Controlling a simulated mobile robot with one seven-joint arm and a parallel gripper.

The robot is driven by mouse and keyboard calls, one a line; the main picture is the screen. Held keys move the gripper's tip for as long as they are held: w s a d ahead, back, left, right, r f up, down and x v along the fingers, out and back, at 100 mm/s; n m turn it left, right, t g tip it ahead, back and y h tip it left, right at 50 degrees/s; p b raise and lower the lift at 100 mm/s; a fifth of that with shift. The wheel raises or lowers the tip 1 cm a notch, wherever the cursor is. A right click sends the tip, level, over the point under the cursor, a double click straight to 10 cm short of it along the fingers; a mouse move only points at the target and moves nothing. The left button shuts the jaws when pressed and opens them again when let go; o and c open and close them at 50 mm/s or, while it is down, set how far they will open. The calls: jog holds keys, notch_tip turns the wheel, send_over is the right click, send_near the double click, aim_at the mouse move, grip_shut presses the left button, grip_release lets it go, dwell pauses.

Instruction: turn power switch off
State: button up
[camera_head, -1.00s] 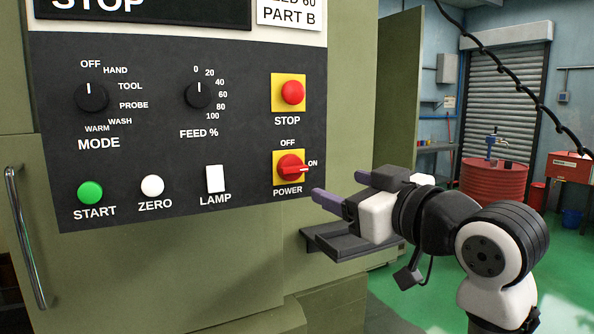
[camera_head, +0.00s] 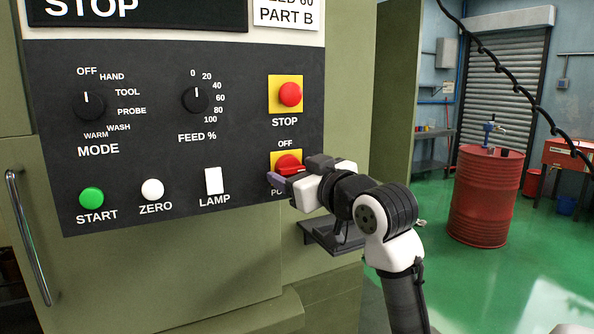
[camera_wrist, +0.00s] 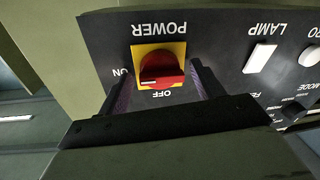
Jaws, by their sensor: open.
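The power switch (camera_head: 288,160) is a red rotary knob on a yellow plate, low on the right of the dark panel. My gripper (camera_head: 287,176) is in front of it and hides its lower part, the ON label and most of the POWER label. In the wrist view, which is upside down, the power switch (camera_wrist: 162,68) sits between my two open purple-tipped fingers. Its handle lies sideways, toward ON. I see no clear contact between fingers and knob.
The red STOP button (camera_head: 290,94) is just above the switch. The white LAMP rocker (camera_head: 213,181) is to its left. A dark shelf (camera_head: 335,238) juts out below my gripper. Open green floor and a red drum (camera_head: 486,195) are at the right.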

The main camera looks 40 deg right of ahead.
jog(key=c, duration=0.9)
jog(key=shift+n, duration=0.3)
jog(key=n+b, duration=0.1)
jog(key=n, duration=0.1)
jog(key=shift+n+b, duration=0.4)
jog(key=n+b, duration=0.2)
jog(key=n, duration=0.3)
jog(key=shift+r+g, duration=0.2)
jog(key=shift+g, duration=0.2)
jog(key=n+h+b, duration=0.1)
jog(key=n, duration=0.3)
jog(key=shift+r, duration=0.1)
jog(key=shift+a+n+g+h+b, duration=0.1)
jog(key=shift+n+g+h+b, duration=0.3)
jog(key=shift+n, duration=1.7)
jog(key=shift+r, duration=0.1)
